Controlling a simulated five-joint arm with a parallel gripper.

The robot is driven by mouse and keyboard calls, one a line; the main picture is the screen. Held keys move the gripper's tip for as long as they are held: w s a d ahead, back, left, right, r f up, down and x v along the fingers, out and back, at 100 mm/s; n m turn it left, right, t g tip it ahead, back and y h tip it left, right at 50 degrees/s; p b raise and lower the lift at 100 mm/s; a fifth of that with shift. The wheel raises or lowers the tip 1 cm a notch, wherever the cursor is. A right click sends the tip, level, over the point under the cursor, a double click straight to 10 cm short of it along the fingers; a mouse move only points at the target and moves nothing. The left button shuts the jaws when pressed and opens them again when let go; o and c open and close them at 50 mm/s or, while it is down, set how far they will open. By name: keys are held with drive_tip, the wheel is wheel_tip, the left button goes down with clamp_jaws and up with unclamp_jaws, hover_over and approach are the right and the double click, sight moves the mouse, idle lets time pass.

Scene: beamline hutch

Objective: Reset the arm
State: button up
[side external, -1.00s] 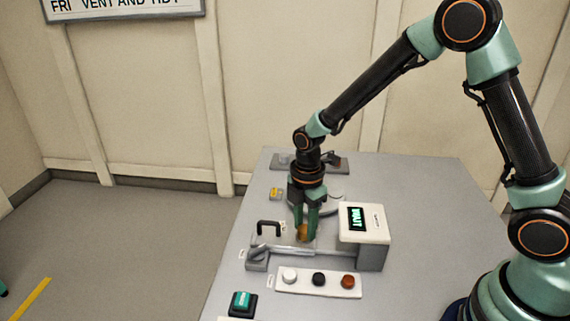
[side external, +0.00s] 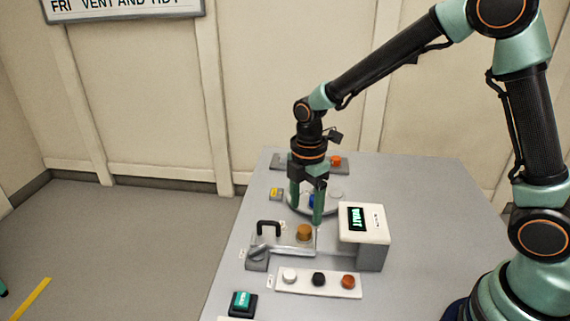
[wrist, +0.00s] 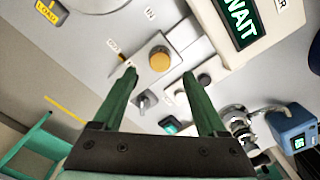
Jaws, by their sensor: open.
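My gripper (side external: 307,214) is open and empty, pointing down above the table. Its two green fingers stand apart, and it also shows in the wrist view (wrist: 160,75). An amber cylinder (side external: 304,232) sits upright on a pale plate (side external: 278,244) below my fingertips. In the wrist view the amber cylinder (wrist: 159,60) lies just beyond the fingertips, with nothing held between them. My gripper partly hides the round grey disc and a blue piece (side external: 311,201) behind it.
A white box (side external: 364,223) reading WAIT stands close to the right of my gripper. A black handle (side external: 268,228) rises at left. A white strip (side external: 318,283) with white, black and brown pieces and a green-topped button (side external: 241,301) lie in front. A grey holder with an orange piece (side external: 336,161) is behind.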

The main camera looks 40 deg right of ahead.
wheel_tip(320, 180, up, 6)
drive_tip(key=s+d+r+m+t, duration=0.2)
drive_tip(key=s+d+r+m, duration=0.2)
drive_tip(key=m, duration=0.5)
drive_tip(key=s+d+r+m+t, duration=0.3)
drive_tip(key=s+r+m, duration=0.2)
drive_tip(key=s+m, duration=0.2)
drive_tip(key=shift+d+r+m+t, duration=0.15)
drive_tip(key=shift+d+m+t, duration=0.2)
drive_tip(key=shift+m, duration=0.65)
